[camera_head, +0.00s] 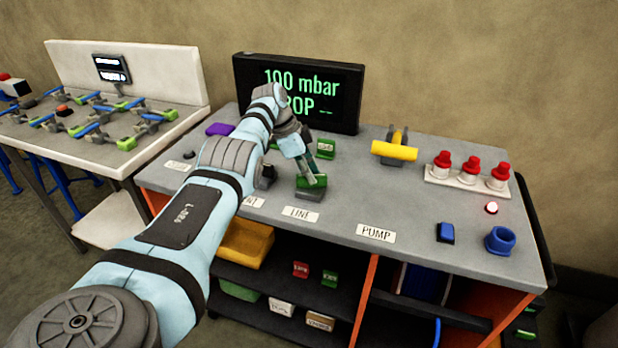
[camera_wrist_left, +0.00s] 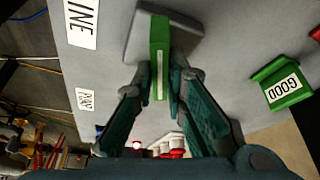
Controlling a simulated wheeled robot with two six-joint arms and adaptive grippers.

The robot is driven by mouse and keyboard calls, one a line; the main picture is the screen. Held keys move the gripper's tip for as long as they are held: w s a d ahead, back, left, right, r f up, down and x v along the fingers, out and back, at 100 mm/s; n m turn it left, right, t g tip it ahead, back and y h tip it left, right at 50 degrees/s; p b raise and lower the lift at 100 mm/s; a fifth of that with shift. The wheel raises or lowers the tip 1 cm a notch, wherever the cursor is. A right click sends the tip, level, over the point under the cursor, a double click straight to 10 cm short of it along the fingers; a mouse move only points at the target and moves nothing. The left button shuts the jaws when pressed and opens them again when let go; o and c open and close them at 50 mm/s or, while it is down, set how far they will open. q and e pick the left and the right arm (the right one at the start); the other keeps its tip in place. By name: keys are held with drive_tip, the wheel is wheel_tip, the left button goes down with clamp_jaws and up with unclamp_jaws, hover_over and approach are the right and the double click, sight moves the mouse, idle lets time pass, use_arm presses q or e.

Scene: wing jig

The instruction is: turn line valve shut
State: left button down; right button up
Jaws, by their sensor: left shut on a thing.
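The line valve's green handle (camera_head: 316,181) sits on a grey base (camera_head: 308,195) behind the "LINE" label (camera_head: 300,214). My left gripper (camera_head: 306,172) reaches down to it from above, its fingers at the handle. In the left wrist view the green handle (camera_wrist_left: 158,45), with a pale stripe along it, stands on its grey base (camera_wrist_left: 188,42). My left gripper (camera_wrist_left: 163,82) is shut on the handle there, one finger on each side. My right gripper is in neither view.
A black display (camera_head: 345,100) reading "100 mbar" stands behind. A green "GOOD" block (camera_wrist_left: 282,88) is near the valve.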

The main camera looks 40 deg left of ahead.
use_arm(q)
drive_tip(key=c, duration=1.6)
unclamp_jaws()
drive_tip(key=v, duration=1.2)
drive_tip(key=shift+w, duration=0.1)
